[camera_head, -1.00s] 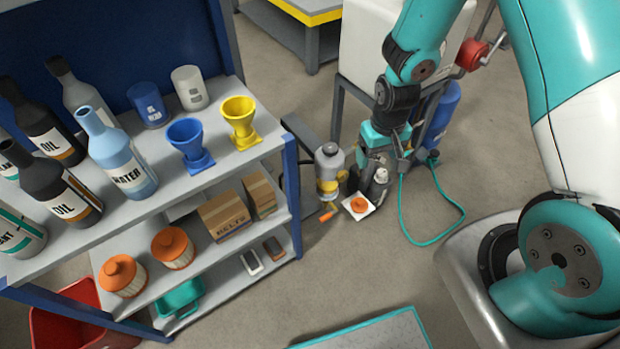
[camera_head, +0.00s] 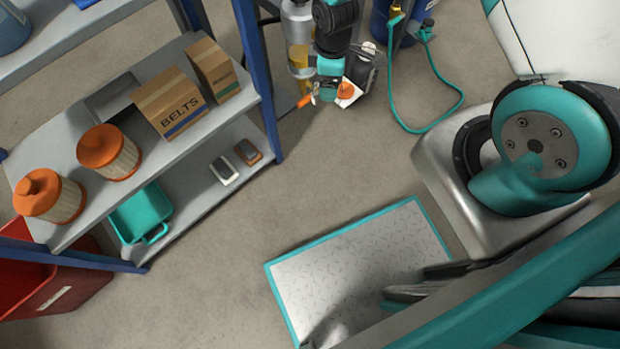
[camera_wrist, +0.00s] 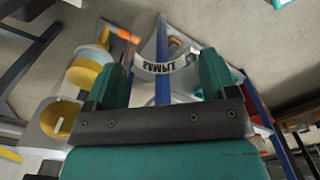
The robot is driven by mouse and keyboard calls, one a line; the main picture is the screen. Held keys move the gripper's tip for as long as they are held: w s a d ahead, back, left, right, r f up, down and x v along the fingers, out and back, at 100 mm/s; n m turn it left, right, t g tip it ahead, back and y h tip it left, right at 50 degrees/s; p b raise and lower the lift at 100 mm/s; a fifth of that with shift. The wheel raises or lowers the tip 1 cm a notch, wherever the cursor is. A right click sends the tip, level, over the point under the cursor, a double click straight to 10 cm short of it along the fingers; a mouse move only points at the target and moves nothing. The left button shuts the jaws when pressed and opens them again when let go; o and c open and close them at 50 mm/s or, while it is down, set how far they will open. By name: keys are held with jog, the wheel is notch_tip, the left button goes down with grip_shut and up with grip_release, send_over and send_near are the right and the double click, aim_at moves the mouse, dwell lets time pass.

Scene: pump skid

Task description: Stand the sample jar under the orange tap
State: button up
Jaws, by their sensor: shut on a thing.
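My gripper (camera_wrist: 165,68) is shut on the sample jar, with one finger on each side of it in the wrist view. The orange tap (camera_wrist: 128,36) is a small lever beside a yellow-bowled unit (camera_wrist: 85,74), just left of the jar in the wrist view. In the head view, my gripper (camera_head: 325,93) is close to the right of the orange tap (camera_head: 304,101). The jar is mostly hidden there, and I cannot tell whether it touches anything below.
A shelf unit (camera_head: 187,52) with boxes and orange-capped filters stands left. A green hose (camera_head: 396,108) loops at right. The floor in front is clear up to a teal-edged plate (camera_head: 350,262).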

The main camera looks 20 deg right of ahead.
jog(key=a+f+n+b, duration=0.2)
jog(key=f+n+b, duration=0.3)
jog(key=f+b, duration=0.5)
jog(key=a+f+n+b, duration=0.2)
jog(key=f+n+b, duration=0.4)
jog(key=f, duration=0.9)
jog(key=b, duration=0.3)
jog(key=shift+s+a+b, duration=0.15)
jog(key=shift+a+b, duration=0.2)
jog(key=shift+a, duration=0.05)
notch_tip(320, 180, down, 20)
jog(key=b, duration=1)
jog(key=shift+r, duration=0.15)
jog(key=shift+b, duration=0.3)
jog(key=shift+f, duration=0.25)
jog(key=o, duration=1.5)
jog(key=shift+c, duration=0.2)
